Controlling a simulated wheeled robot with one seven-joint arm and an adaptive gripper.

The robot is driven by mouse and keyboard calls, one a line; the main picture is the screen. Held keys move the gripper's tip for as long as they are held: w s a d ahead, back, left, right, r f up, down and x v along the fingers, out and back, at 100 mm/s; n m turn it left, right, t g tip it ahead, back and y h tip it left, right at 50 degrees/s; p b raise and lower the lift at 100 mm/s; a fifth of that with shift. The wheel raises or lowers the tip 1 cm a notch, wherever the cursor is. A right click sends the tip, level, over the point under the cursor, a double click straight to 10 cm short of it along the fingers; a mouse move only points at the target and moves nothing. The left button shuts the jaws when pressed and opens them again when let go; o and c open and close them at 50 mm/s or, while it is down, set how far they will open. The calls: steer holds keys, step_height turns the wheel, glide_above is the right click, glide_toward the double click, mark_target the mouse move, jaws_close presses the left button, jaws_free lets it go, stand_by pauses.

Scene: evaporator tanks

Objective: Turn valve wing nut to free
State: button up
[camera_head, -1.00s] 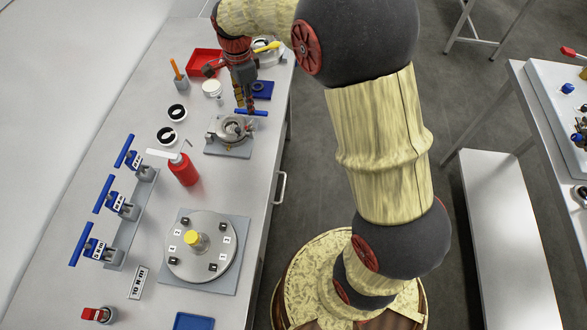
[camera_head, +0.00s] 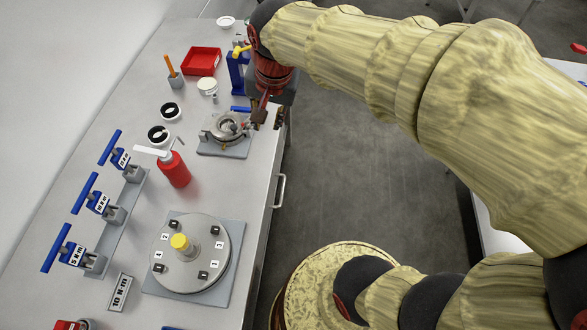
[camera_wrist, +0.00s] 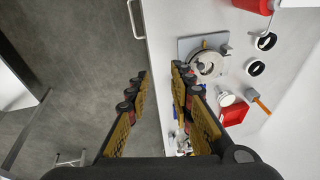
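The round metal valve (camera_head: 226,128) sits on a grey square plate (camera_head: 222,150) near the right edge of the bench. It also shows in the wrist view (camera_wrist: 206,64). I cannot clearly tell the wing nut from the other small metal parts on it. My gripper (camera_head: 268,116) is just right of the valve, over the bench edge. In the wrist view my gripper (camera_wrist: 158,88) has its two fingers wide apart with only floor and bench edge between them. The right finger is close beside the valve plate; contact cannot be told.
A blue bar (camera_head: 240,109) lies behind the valve. A red bottle (camera_head: 173,170), black-and-white rings (camera_head: 160,135), a white lid (camera_head: 207,86) and a red tray (camera_head: 201,61) stand nearby. A round numbered plate (camera_head: 212,252) is at the front.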

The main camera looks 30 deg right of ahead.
steer(key=s+f+n+t+b, duration=0.1)
steer(key=s+f+n+b, duration=0.1)
steer(key=s, duration=0.3)
steer(key=s+f+n+t+b, duration=0.1)
steer(key=s+f+n+b, duration=0.1)
steer(key=s, duration=0.4)
steer(key=shift+s+d+n+b, duration=0.2)
steer(key=shift+n+b, duration=0.3)
steer(key=shift+n, duration=0.9)
